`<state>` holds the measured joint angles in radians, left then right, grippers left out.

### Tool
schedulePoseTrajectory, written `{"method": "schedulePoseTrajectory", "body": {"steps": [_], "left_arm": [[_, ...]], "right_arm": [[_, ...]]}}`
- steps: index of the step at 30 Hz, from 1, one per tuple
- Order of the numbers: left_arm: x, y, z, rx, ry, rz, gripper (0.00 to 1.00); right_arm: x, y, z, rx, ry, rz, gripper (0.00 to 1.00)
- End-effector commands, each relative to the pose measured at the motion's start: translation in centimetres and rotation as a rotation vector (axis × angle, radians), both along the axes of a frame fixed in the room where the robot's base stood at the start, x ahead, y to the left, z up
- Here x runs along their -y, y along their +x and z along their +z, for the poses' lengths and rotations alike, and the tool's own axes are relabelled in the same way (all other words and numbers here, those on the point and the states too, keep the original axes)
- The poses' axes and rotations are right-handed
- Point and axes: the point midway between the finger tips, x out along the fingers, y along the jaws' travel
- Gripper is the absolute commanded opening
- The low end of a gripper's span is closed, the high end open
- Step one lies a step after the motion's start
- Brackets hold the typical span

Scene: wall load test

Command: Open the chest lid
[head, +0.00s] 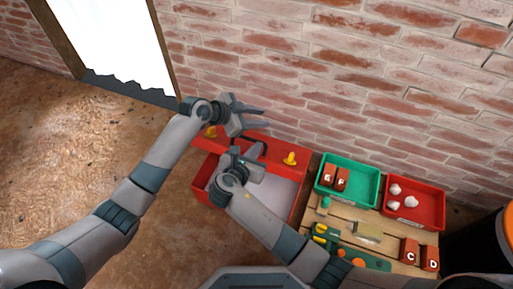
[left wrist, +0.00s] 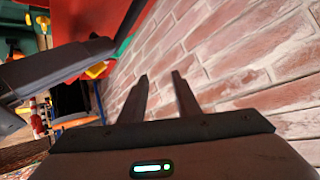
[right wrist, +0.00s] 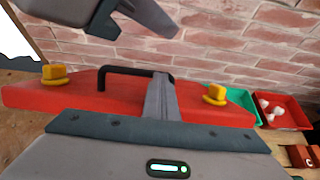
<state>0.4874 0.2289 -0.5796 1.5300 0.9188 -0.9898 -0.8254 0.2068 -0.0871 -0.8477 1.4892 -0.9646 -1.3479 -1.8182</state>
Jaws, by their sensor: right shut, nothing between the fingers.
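The red chest (head: 297,203) stands against the brick wall in the head view, its pale interior showing. Its red lid (head: 273,155) is raised along the wall side, with a black handle and yellow knobs (head: 290,159). The lid, black handle (right wrist: 135,71) and knobs also show in the right wrist view. My left gripper (head: 262,118) is open and empty above the lid, close to the wall; its fingers (left wrist: 161,90) stand apart. My right gripper (head: 236,153) is shut and empty at the lid. Its fingers (right wrist: 160,95) overlap the handle's right end; contact is unclear.
A green bin (head: 348,196) with brown blocks and a red bin (head: 428,213) with white pieces stand right of the chest. A wooden board (head: 340,216) holds more blocks. The brick wall is close behind; floor is clear at left.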

Motion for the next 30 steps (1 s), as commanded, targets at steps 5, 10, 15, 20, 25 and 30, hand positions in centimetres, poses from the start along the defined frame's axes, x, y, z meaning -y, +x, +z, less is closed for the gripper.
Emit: {"method": "schedulePoseTrajectory", "body": {"steps": [5, 10, 15, 20, 25, 30], "left_arm": [[-0.9, -0.7, 1.0, 0.054, -0.184, 0.19, 0.29], [-3.2, -1.6, 3.1, 0.117, -0.363, 0.365, 0.29], [-6.8, -3.3, 5.7, 0.191, -0.541, 0.525, 0.29], [-11.0, -5.8, 8.5, 0.275, -0.705, 0.654, 0.29], [-14.0, -10.0, 10.8, 0.354, -0.829, 0.734, 0.29], [-13.8, -15.2, 11.6, 0.384, -0.864, 0.749, 0.29]], "right_arm": [[0.5, -0.1, -0.7, -0.011, -0.005, -0.006, 0.0], [0.5, -0.1, -0.7, -0.011, -0.005, -0.006, 0.0], [0.5, -0.1, -0.7, -0.011, -0.005, -0.005, 0.0], [0.5, -0.1, -0.7, -0.011, -0.005, -0.005, 0.0], [0.5, -0.1, -0.7, -0.011, -0.005, -0.005, 0.0], [0.5, -0.1, -0.7, -0.011, -0.005, -0.005, 0.0]]}}
